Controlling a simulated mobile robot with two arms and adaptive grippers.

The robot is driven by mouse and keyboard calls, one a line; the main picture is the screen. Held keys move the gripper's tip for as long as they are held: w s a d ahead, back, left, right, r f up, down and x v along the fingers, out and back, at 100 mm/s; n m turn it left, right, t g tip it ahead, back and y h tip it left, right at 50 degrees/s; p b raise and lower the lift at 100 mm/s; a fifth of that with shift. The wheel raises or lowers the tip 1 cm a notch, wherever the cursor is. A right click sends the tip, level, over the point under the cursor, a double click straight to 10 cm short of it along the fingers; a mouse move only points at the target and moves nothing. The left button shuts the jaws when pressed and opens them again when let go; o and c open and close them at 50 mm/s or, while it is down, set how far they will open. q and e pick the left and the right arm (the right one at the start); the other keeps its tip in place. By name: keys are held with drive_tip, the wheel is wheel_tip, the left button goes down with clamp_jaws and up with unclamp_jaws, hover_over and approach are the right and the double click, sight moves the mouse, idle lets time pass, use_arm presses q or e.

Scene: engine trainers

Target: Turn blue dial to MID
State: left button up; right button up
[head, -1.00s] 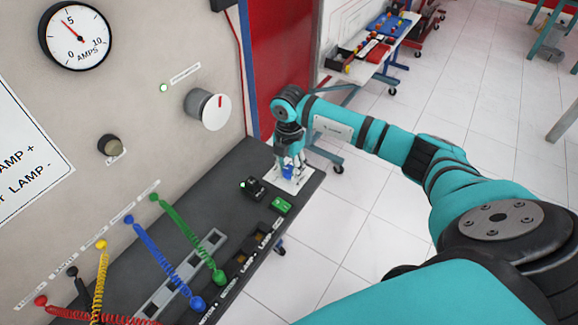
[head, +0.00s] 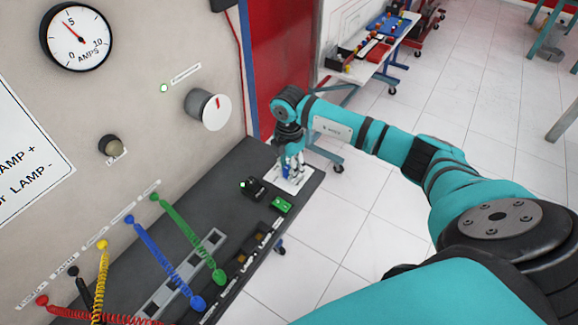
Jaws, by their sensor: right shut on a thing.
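The blue dial (head: 286,170) stands on a white plate (head: 302,182) at the far end of the dark bench. It is mostly hidden by my right gripper (head: 292,172), which comes down on it from above with its fingers shut around it. The dial's pointer and the MID mark are too small and too covered to read. My left gripper is not in view.
The dark bench (head: 222,205) carries a small black switch block (head: 253,188) and a green block (head: 281,205) beside the plate. Coiled blue (head: 165,262) and green (head: 190,238) leads hang nearby. A panel with a gauge (head: 75,37) and a white knob (head: 208,109) rises at left.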

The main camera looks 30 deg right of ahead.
drive_tip(key=o, duration=1.1)
drive_tip(key=shift+o, duration=0.2)
wheel_tip(320, 180, up, 12)
